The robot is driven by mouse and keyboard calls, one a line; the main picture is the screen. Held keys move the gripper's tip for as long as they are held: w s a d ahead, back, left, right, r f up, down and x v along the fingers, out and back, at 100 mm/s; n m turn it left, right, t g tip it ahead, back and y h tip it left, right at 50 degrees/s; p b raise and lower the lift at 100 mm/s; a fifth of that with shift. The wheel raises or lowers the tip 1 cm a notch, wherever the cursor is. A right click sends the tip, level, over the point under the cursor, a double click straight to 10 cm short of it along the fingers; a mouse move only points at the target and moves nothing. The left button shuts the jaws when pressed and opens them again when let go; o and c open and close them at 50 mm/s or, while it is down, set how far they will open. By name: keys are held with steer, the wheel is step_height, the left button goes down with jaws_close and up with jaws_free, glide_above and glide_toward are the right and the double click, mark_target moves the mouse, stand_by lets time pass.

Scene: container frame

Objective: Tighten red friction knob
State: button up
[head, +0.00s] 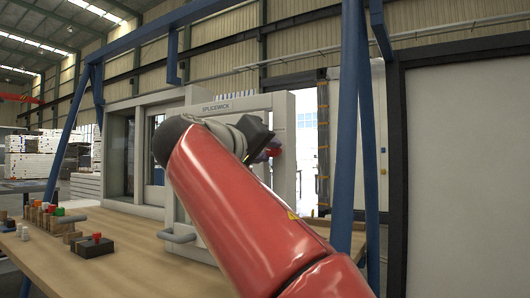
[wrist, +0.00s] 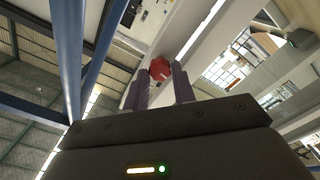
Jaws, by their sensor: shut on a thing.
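The red friction knob (wrist: 159,70) is on the pale frame post in the wrist view, between the tips of my gripper's two fingers. My gripper (wrist: 160,84) is shut on the knob, with a dark finger on each side of it. In the head view the knob (head: 274,152) shows as a small red patch just past my gripper (head: 267,154), at the right post of the white frame (head: 284,110). My red arm hides much of the frame's lower part, and the fingers are hard to make out there.
A wooden table (head: 130,255) runs below. Several small coloured blocks (head: 50,215) and a dark box with a red button (head: 92,246) stand at its left. A grey handle (head: 178,236) sticks out low on the frame. A blue post (head: 348,130) rises close to the right of my arm.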

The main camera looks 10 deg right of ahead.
steer(key=shift+f, duration=0.15)
steer(key=o, duration=1)
steer(key=v, duration=0.7)
steer(key=shift+s+a, duration=0.3)
